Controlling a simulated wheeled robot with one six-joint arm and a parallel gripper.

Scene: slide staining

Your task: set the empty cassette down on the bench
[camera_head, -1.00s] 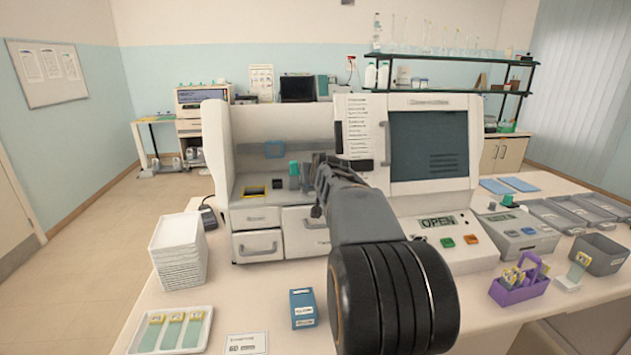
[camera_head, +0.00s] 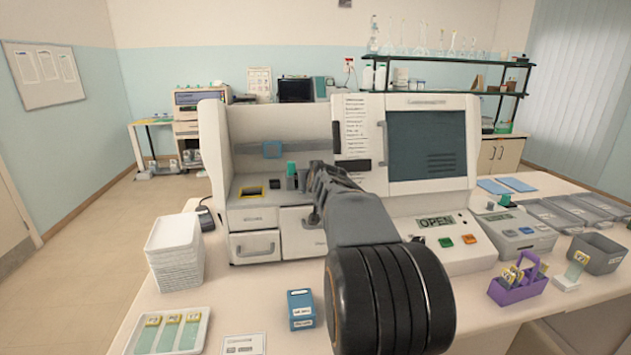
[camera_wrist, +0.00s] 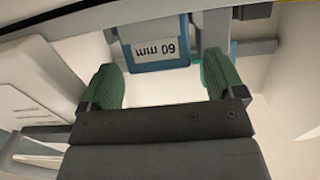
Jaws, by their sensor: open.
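My gripper (camera_head: 316,192) is at the front of the white staining machine (camera_head: 292,218), partly hidden behind my own arm. In the wrist view, its two green finger pads (camera_wrist: 164,82) stand wide apart with nothing gripped. Beyond them, roughly between the pads, is a blue-edged piece with a white label (camera_wrist: 154,50) reading 60 and mm or min, upside down. I cannot tell whether it is a cassette. A small blue box with white labels (camera_head: 301,309) stands upright on the bench (camera_head: 262,290), apart from the gripper. I cannot tell whether it is the empty cassette.
A stack of white trays (camera_head: 175,252) and a tray of slides (camera_head: 172,332) stand at the left. A purple rack of slides (camera_head: 518,288), a grey bin (camera_head: 598,254) and a control box reading OPEN (camera_head: 440,230) are at the right.

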